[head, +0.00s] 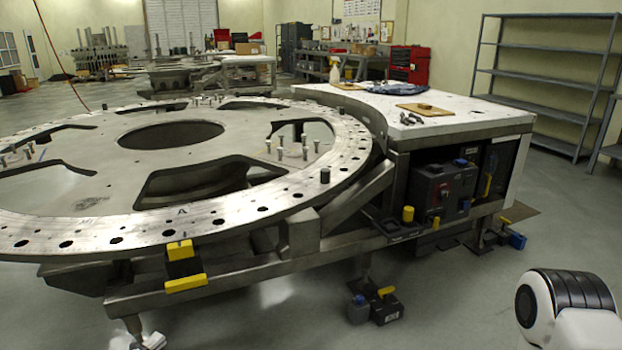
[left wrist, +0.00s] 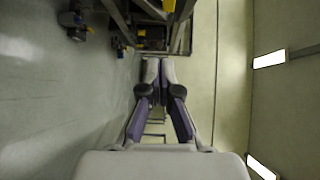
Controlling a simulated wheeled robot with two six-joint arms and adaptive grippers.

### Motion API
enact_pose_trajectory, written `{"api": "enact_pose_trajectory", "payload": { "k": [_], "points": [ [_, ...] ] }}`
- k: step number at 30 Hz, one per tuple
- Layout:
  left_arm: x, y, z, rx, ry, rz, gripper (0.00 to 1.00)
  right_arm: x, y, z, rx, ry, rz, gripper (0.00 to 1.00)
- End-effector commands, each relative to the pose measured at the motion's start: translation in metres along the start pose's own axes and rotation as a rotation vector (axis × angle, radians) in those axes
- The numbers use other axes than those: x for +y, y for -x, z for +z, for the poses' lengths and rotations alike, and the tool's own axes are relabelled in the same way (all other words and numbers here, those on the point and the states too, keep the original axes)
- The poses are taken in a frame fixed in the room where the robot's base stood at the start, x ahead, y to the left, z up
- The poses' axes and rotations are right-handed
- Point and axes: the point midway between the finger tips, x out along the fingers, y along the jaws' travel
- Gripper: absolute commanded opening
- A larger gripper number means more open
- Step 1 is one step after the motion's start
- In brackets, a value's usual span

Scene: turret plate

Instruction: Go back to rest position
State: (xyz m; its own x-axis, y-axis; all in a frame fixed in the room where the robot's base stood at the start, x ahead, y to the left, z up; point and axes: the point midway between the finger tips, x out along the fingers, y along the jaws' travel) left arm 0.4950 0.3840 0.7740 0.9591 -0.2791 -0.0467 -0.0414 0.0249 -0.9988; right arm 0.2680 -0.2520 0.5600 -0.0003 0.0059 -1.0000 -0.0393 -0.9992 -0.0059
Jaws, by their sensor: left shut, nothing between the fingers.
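My left gripper (left wrist: 160,68) shows in the left wrist view, with its two fingers close together, shut and empty. It points toward the dark underside of some equipment at the top of that view and touches nothing that I can see. In the head view no gripper fingers show; only a white and black link of my own body is at the lower right. The large round turret plate (head: 95,188) fills the left of the head view on its metal frame. My right gripper is in neither view.
A white worktop (head: 468,108) joins the plate's right side, bearing a spray bottle (head: 334,70), a blue cloth and a wooden board (head: 411,109). Grey shelves (head: 545,85) stand at the back right. The floor at right is open.

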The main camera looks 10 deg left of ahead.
Motion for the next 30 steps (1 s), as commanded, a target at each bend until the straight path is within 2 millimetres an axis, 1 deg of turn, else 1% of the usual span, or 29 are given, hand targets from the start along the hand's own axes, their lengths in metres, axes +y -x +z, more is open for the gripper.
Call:
{"api": "enact_pose_trajectory", "payload": {
  "k": [1,2,3,5,6,7,8,9,11,12,13,14,15,17,18,19,21,22,24,25,27,30],
  "points": [
    [-0.007,-0.004,-0.016,0.056,-0.026,0.039,0.00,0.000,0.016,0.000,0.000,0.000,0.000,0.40],
    [-0.008,-0.007,-0.028,0.097,-0.042,0.065,0.00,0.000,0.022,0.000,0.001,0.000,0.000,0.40],
    [-0.006,-0.010,-0.047,0.154,-0.061,0.112,0.00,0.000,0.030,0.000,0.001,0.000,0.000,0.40],
    [0.004,-0.013,-0.079,0.233,-0.079,0.216,0.00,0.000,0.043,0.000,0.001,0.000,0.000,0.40],
    [0.015,-0.011,-0.100,0.276,-0.065,0.307,0.00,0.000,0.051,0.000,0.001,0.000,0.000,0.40],
    [0.025,-0.007,-0.116,0.299,-0.031,0.385,0.00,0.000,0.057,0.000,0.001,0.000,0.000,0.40],
    [0.035,-0.002,-0.131,0.312,0.013,0.470,0.00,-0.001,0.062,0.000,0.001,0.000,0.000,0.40],
    [0.050,0.008,-0.150,0.313,0.089,0.591,0.00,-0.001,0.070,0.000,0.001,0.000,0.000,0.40],
    [0.071,0.029,-0.177,0.267,0.228,0.790,0.00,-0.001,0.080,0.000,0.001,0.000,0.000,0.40],
    [0.085,0.049,-0.192,0.196,0.336,0.930,0.00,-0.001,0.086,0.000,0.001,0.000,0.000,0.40],
    [0.094,0.065,-0.201,0.118,0.422,1.031,0.00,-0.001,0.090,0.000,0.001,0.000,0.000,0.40],
    [0.102,0.080,-0.207,0.025,0.506,1.115,0.00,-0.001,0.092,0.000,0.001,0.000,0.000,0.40],
    [0.111,0.099,-0.211,-0.119,0.615,1.205,0.00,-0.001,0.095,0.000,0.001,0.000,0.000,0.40],
    [0.120,0.124,-0.212,-0.368,0.777,1.286,0.00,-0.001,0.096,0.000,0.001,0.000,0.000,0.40],
    [0.124,0.138,-0.210,-0.548,0.886,1.301,0.00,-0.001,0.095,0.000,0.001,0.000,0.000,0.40],
    [0.126,0.146,-0.206,-0.685,0.970,1.292,0.00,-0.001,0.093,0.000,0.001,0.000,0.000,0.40],
    [0.127,0.163,-0.196,-0.985,1.165,1.227,0.00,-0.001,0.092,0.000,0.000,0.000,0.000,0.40],
    [0.128,0.168,-0.193,-1.091,1.235,1.190,0.00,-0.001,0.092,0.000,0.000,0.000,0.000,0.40],
    [0.128,0.175,-0.190,-1.269,1.361,1.109,0.00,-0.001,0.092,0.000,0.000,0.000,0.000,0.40],
    [0.128,0.176,-0.190,-1.316,1.401,1.083,0.00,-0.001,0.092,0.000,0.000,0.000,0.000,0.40],
    [0.128,0.177,-0.190,-1.378,1.460,1.045,0.00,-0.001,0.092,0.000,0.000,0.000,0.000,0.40],
    [0.128,0.176,-0.190,-1.401,1.487,1.024,0.00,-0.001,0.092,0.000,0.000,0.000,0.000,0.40]
  ]
}}
